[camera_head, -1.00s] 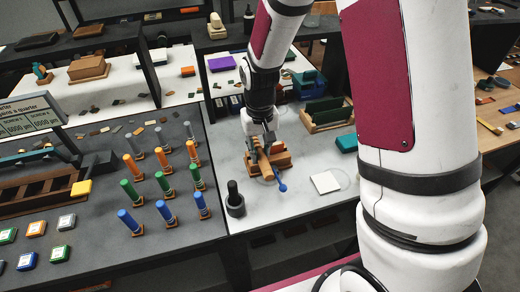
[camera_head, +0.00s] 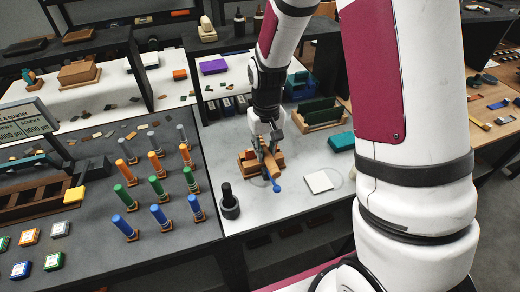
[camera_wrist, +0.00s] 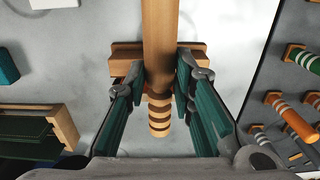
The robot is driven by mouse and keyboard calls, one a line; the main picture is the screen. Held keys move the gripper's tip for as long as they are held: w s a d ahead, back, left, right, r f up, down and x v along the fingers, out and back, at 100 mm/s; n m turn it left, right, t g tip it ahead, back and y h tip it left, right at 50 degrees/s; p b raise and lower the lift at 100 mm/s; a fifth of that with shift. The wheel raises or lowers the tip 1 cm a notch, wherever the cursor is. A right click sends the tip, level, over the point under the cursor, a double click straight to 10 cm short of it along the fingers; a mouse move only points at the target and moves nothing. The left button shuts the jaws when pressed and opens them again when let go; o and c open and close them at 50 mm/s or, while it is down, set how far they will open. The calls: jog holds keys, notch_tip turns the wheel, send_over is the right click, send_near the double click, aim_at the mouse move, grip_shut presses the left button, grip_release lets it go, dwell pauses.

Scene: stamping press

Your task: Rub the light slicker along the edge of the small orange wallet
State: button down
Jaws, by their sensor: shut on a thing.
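The light slicker is a pale wooden rod (camera_head: 269,161) with grooves near one end, seen in the wrist view (camera_wrist: 158,45). My gripper (camera_head: 265,143) is shut on it; in the wrist view the fingers (camera_wrist: 158,85) flank the rod just above its grooved part. The rod is over a wooden stand (camera_head: 247,161), which shows behind it in the wrist view (camera_wrist: 125,60). I cannot tell whether the two touch. A small orange item (camera_head: 180,74), probably the wallet, lies on the white back table, well away from my gripper.
A blue-tipped tool (camera_head: 276,187) is by the stand. A wooden rack with green boards (camera_head: 322,118) is behind. Several coloured upright cylinders (camera_head: 160,187) fill the dark table.

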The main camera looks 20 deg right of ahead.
jog(key=shift+d, duration=0.15)
jog(key=shift+d, duration=1.75)
jog(key=shift+a, duration=0.1)
jog(key=shift+a+p, duration=0.35)
jog(key=shift+a, duration=1.45)
jog(key=a, duration=0.3)
jog(key=shift+a, duration=0.3)
jog(key=shift+d, duration=0.1)
jog(key=shift+d, duration=1.75)
